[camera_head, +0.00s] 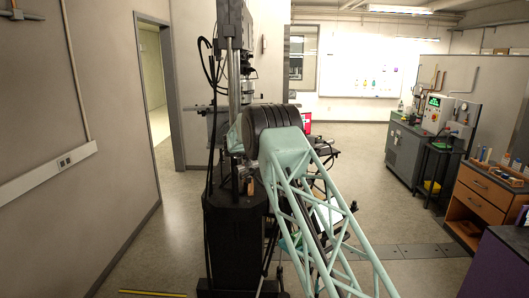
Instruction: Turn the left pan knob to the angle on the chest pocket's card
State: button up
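No knob that I can tell as the left pan knob shows clearly. No chest pocket or card can be made out. A pale teal lattice boom (322,232) runs from the bottom right of centre up to a stack of black discs (272,127). Behind it stands a tall dark machine with a grey column (234,70) and a black base (234,238). Small fittings near the column are too small to identify, and the boom and discs hide part of the machine. My gripper is not in view.
A doorway (158,95) opens on the left. At right are a grey cabinet (405,150) with a green-screened device (435,113), a wooden drawer unit (481,199) and a dark purple-sided bench (498,265). Grey floor (350,150) is open at the back. A yellow strip (152,293) lies front left.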

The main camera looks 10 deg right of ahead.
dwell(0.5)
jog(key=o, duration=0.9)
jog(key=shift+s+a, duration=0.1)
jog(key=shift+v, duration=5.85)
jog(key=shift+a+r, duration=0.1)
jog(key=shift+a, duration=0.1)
